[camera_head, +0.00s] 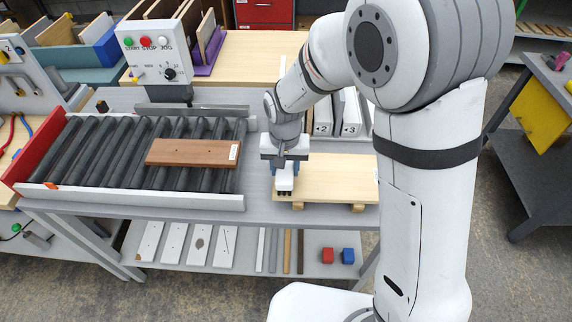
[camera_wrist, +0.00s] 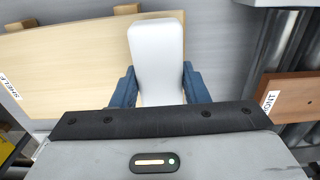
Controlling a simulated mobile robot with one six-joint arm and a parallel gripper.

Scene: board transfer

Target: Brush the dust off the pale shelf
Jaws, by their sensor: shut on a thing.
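The pale shelf (camera_head: 340,170) is a light wooden board lying on small wooden supports on the grey bench. It also fills the left of the wrist view (camera_wrist: 60,65), with a label reading SHELF at its end. My gripper (camera_head: 285,172) is over the shelf's left end, pointing down. Its blue fingers (camera_wrist: 158,90) are shut on a white block-like brush (camera_wrist: 157,50). Dark bristle tips show under the brush in the head view (camera_head: 284,184). I cannot tell whether the bristles touch the board. No dust can be made out on the visible surface.
A brown board (camera_head: 193,153) lies on the roller conveyor (camera_head: 110,150) to the left. A control box (camera_head: 152,50) stands behind the conveyor. White numbered holders (camera_head: 345,115) stand behind the shelf. Red and blue blocks (camera_head: 328,255) sit on the lower rack.

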